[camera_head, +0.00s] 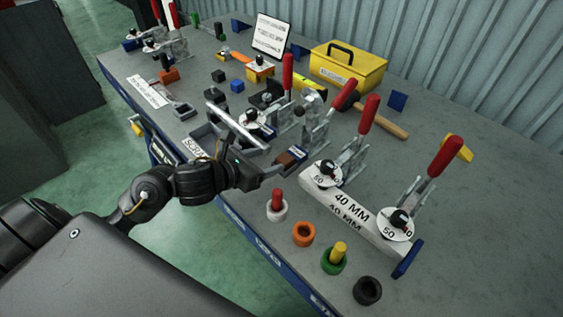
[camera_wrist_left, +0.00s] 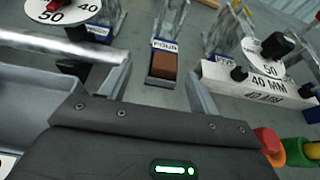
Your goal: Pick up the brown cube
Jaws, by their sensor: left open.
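The brown cube (camera_wrist_left: 163,66) sits in a small holder labelled "FOUR" (camera_wrist_left: 165,45) in the left wrist view, between my two fingers and a little ahead of them. In the head view the brown cube (camera_head: 286,159) is small and lies just past my left gripper (camera_head: 275,160). My left gripper, also in the wrist view (camera_wrist_left: 160,85), is open, with one finger on each side of the cube's holder. I cannot tell whether a finger touches the holder. My right gripper is in neither view.
A white "40 MM" bar (camera_head: 352,208) with red-handled toggle clamps (camera_head: 437,168) stands right of the cube. Coloured rings (camera_head: 304,233) line the front edge. A yellow toolbox (camera_head: 347,70) and a hammer (camera_head: 380,121) lie behind.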

